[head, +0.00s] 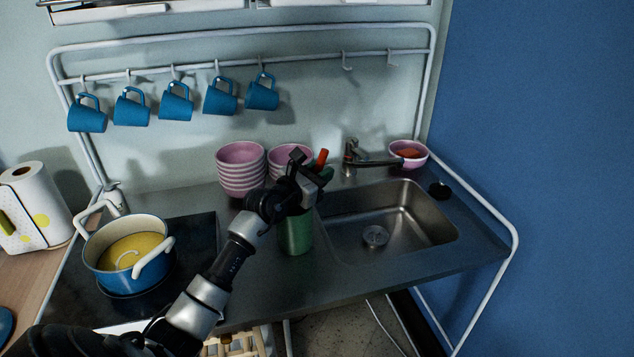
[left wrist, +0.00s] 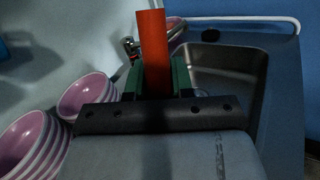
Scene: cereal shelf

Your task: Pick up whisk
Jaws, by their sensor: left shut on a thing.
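A red handle (head: 322,158), which I take for the whisk's, sticks up at my left gripper (head: 320,172). It also shows in the left wrist view (left wrist: 153,50), standing upright between the two green-looking fingers. My left gripper is shut on this handle. The whisk's lower end is hidden in both views. A green canister (head: 296,234) stands on the counter directly below the gripper; its mouth is hidden by the gripper and wrist. I cannot tell whether the whisk's lower end is inside it. My right gripper is in neither view.
Two stacks of pink bowls (head: 241,175) stand behind the gripper. A sink (head: 400,222) with a faucet (head: 372,160) lies to the right. A blue pot (head: 130,270) sits on the stove at left. Blue mugs (head: 176,102) hang from the rail above.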

